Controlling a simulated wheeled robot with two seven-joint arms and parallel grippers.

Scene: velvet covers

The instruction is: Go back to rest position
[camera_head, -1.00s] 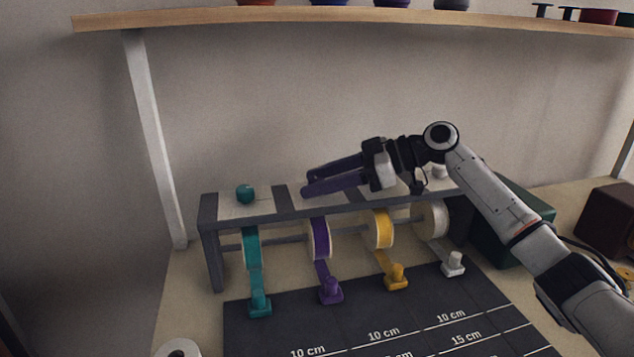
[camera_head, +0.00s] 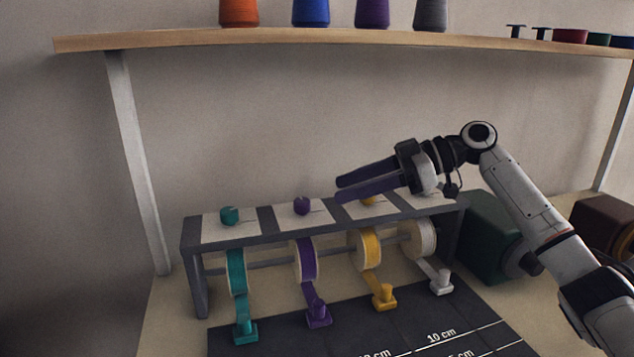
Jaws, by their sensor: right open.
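My right gripper (camera_head: 338,190) is open and empty. Its dark purple fingers point left, above the right half of the ribbon rack (camera_head: 221,244). The teal spool (camera_head: 237,273), purple spool (camera_head: 307,259), yellow spool (camera_head: 369,248) and white spool (camera_head: 422,239) hang on the bar below. My left gripper is not in view.
A wooden shelf (camera_head: 300,39) with thread cones, such as an orange one (camera_head: 238,12), crosses above. A dark mat (camera_head: 270,343) lies in front of the rack. A dark green box (camera_head: 488,238) and a brown box (camera_head: 603,228) stand at the right.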

